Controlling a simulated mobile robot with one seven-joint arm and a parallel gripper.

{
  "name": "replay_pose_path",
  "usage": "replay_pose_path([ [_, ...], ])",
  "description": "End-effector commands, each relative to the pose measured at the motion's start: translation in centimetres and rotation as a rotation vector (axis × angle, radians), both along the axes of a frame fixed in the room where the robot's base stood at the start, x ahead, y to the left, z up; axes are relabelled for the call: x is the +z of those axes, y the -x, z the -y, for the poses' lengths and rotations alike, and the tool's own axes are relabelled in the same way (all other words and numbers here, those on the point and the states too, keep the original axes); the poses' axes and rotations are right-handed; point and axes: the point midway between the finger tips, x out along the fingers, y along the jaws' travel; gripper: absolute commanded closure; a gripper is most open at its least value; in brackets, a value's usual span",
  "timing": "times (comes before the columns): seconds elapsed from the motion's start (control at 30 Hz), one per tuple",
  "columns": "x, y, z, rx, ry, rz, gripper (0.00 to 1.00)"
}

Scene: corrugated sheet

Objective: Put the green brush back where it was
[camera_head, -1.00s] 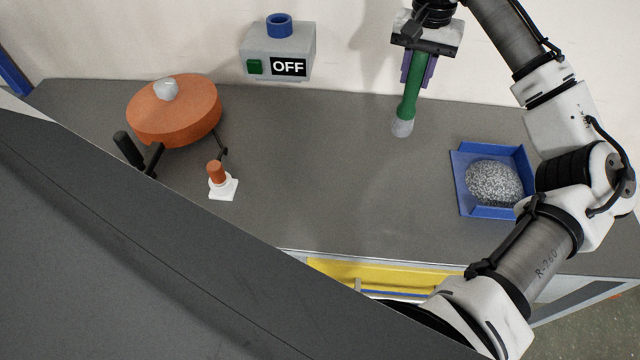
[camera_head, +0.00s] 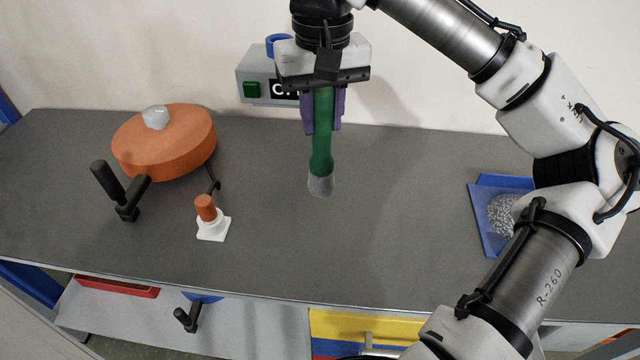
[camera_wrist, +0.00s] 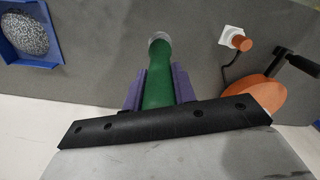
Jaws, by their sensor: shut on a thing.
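The green brush (camera_head: 321,140) has a green handle and a pale grey tip. It hangs tip down from my gripper (camera_head: 323,112), which is shut on its handle with purple fingers on both sides. The brush's tip looks to be above the grey worktop (camera_head: 400,230); I cannot tell the exact height. In the wrist view the brush (camera_wrist: 158,85) points away between the purple fingers (camera_wrist: 158,90). A small white stand (camera_head: 213,228) with an orange-brown peg (camera_head: 205,207) is on the worktop, left of the brush.
An orange round wheel (camera_head: 165,140) with a black crank handle (camera_head: 115,190) stands at left. A grey box with a green button (camera_head: 251,90) is behind my gripper. The middle worktop is clear.

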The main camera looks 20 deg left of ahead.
Motion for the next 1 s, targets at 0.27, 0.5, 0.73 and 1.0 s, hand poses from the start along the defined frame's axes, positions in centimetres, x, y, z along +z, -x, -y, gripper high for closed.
replay_pose_path([
  [0.27,-6.9,0.1,0.0,0.002,-0.002,-0.003,1.00],
  [0.5,-9.2,0.0,0.0,-0.001,0.000,0.000,1.00],
  [0.73,-12.0,0.0,0.0,-0.001,-0.001,-0.002,1.00],
  [1.0,-12.8,0.0,0.0,-0.002,0.000,0.001,1.00],
])
